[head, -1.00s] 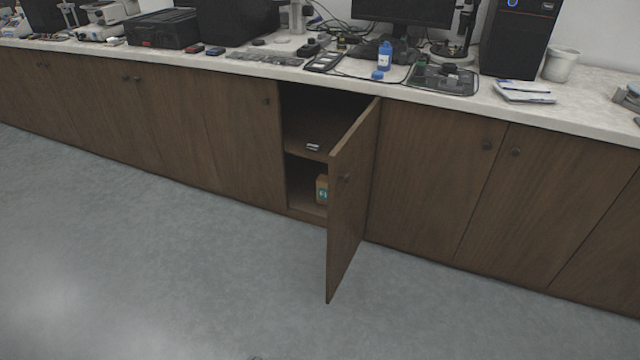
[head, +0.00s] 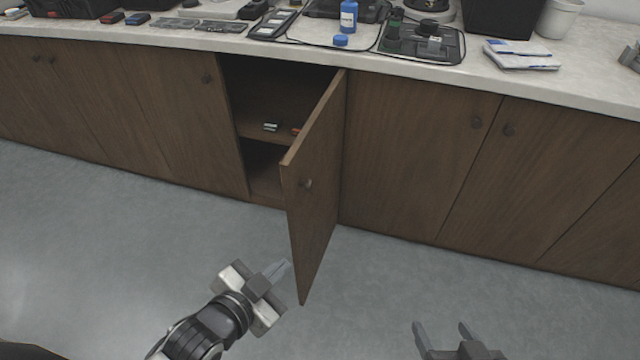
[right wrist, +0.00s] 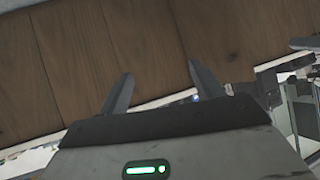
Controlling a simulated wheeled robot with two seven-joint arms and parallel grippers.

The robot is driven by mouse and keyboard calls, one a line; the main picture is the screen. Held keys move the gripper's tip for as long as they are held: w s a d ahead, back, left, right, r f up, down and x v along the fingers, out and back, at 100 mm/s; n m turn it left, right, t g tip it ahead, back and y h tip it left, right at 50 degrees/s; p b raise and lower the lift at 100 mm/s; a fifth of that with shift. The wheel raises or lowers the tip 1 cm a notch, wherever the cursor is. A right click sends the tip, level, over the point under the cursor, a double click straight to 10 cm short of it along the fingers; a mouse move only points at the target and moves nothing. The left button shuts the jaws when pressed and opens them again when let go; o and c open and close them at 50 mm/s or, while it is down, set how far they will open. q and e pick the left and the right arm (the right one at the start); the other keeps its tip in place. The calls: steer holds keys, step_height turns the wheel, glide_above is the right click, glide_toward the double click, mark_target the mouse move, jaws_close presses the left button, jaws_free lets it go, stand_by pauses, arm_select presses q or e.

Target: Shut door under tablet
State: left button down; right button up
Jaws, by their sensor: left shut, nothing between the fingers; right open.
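The open cabinet door (head: 318,190) is brown wood with a small round knob (head: 306,183) and stands swung out from the cabinet, hinged on its right side. The cabinet opening (head: 262,165) shows to its left. A tablet-like dark device (head: 273,23) lies on the counter above the opening. My left gripper (head: 282,268) is shut and empty, just left of the door's lower outer edge in the picture; I cannot tell whether it touches. My right gripper (head: 442,328) is open and empty over the floor at the bottom; its fingers also show in the right wrist view (right wrist: 160,88).
The counter (head: 590,85) carries a blue bottle (head: 348,17), a tray with dark parts (head: 420,45), a folded cloth-like packet (head: 521,55) and a white cup (head: 558,17). Small items lie on the cabinet's shelf (head: 270,126). Shut doors (head: 415,150) flank the opening. The grey floor is clear.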

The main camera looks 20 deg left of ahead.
mark_target(289, 194)
arm_select(q)
steer(key=w+m+t+h+b, duration=0.1)
steer(key=w+m, duration=0.4)
steer(key=w+a+m+t+h+b, duration=0.1)
steer(key=w+m, duration=0.4)
steer(key=w+a+r+m+t+h+b, duration=0.1)
steer(key=w+m, duration=0.4)
steer(key=w, duration=0.1)
steer(key=shift+w+t+h+b, duration=0.1)
steer(key=shift+t+h+b, duration=0.2)
steer(key=shift+h, duration=0.1)
steer(key=shift+a+r, duration=0.1)
steer(key=shift+a, duration=0.25)
steer(key=shift+a, duration=0.1)
